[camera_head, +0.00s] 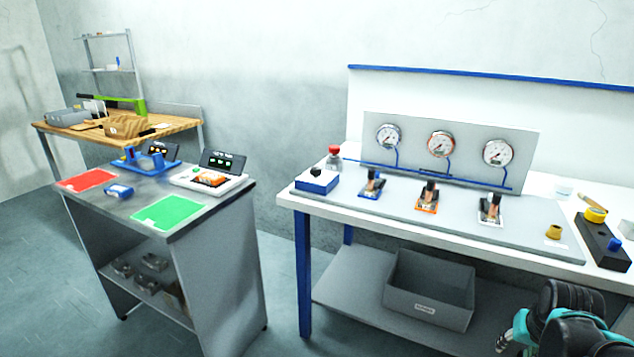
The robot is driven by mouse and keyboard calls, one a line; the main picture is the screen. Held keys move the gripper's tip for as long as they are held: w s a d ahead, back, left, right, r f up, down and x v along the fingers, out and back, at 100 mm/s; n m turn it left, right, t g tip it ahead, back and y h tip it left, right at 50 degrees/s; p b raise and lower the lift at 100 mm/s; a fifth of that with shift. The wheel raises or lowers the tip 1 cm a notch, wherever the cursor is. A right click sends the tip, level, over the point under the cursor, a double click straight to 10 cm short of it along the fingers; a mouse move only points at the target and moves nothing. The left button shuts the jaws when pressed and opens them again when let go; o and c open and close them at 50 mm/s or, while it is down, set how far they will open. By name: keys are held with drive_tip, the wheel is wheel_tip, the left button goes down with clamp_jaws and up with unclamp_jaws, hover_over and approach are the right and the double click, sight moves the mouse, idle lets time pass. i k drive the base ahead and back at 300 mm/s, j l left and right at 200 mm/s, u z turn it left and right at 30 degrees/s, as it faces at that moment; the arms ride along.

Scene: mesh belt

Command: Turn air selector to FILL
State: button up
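A blue box with a black knob on top (316,181) sits at the left end of the grey panel on the white bench. Three upright levers stand in a row to its right, on a blue base (371,185), an orange base (427,198) and a white base (490,209). No FILL marking is readable, and I cannot tell for sure which control is the air selector. Dark and teal parts of my arm show at the lower right corner, in front of the bench and apart from the controls.
Three gauges (441,145) stand on an upright board behind the levers. A red-capped bottle (334,157) is behind the blue box. A grey bin (430,289) is underneath. A grey cart (225,260) stands left.

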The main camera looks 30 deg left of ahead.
sight(315, 172)
drive_tip(key=u, duration=1.25)
